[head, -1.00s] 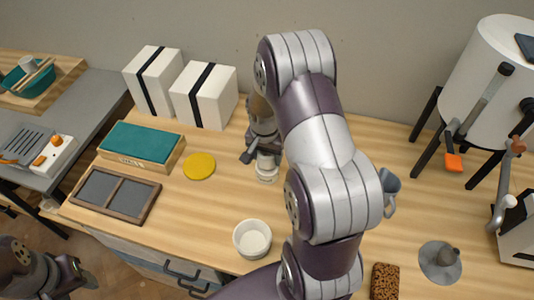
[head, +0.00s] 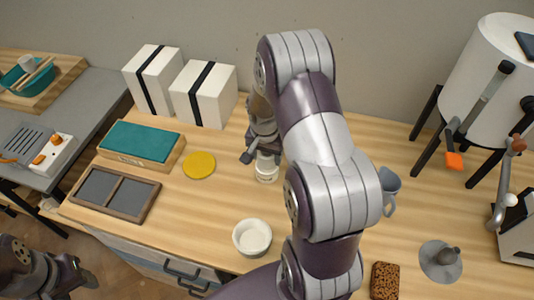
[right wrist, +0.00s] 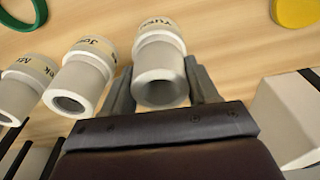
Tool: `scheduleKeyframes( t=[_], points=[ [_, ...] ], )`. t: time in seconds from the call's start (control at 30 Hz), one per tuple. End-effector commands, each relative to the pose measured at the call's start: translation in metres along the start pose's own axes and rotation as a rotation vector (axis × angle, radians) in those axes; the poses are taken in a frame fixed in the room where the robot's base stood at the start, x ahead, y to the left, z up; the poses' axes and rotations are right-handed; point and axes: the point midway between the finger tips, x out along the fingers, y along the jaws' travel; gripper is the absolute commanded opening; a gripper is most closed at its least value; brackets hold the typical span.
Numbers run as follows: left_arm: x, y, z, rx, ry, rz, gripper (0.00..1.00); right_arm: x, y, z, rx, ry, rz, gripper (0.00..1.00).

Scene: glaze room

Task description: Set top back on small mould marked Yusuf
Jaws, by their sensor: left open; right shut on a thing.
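The small mould marked Yusuf (right wrist: 160,30) stands on the wooden bench, its tag upside down in the right wrist view. It also shows in the head view (head: 267,176), partly behind my arm. A white top (right wrist: 160,80) with a round hole sits between the fingers of my right gripper (right wrist: 160,88), which is shut on it. The top appears in line with the mould and against it; any small gap is hidden. In the head view my right gripper (head: 260,155) is at the mould's upper end. My left gripper (head: 88,279) is open and empty at the lower left.
Two similar labelled moulds (right wrist: 82,72) (right wrist: 25,85) stand beside it. A yellow disc (head: 199,165), a white bowl (head: 252,238), a grey jug (head: 389,188) and white strapped boxes (head: 203,95) are around. Bare bench lies between disc and bowl.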

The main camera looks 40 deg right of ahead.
Motion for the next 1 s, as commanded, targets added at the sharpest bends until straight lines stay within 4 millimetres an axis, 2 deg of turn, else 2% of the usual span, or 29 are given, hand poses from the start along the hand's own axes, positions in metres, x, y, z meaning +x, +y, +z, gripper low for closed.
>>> scheduleKeyframes(
  t=[0.17, 0.2, 0.3, 0.5, 0.53, 0.57, 0.83, 1.0],
  points=[
    [-0.001, 0.0, 0.0, 0.0, 0.0, 0.0, 0.51, 0.001, 0.0, 0.0, 0.0, 0.0, 0.0, 0.27],
    [-0.001, 0.0, 0.0, 0.0, 0.0, 0.0, 0.51, 0.001, 0.0, 0.0, 0.0, 0.0, 0.0, 0.62],
    [-0.001, 0.0, 0.0, 0.0, 0.0, 0.0, 0.51, 0.001, 0.0, 0.0, 0.0, 0.0, 0.0, 0.89],
    [-0.001, 0.0, 0.0, 0.0, 0.0, 0.0, 0.51, 0.001, 0.0, 0.0, 0.0, 0.0, 0.0, 0.89],
    [-0.001, 0.0, 0.0, 0.0, 0.0, 0.0, 0.51, 0.001, 0.0, 0.0, 0.0, 0.0, 0.0, 0.98],
    [-0.001, 0.0, 0.0, 0.0, 0.0, 0.0, 0.51, 0.001, 0.0, 0.0, 0.0, 0.0, 0.0, 1.0],
    [-0.003, 0.0, 0.0, 0.0, 0.0, 0.0, 0.51, -0.002, 0.0, 0.0, 0.0, 0.0, 0.0, 1.0],
    [-0.014, 0.0, -0.002, 0.0, 0.0, 0.0, 0.51, -0.015, 0.0, -0.002, 0.0, 0.0, 0.0, 1.0]
  ],
)
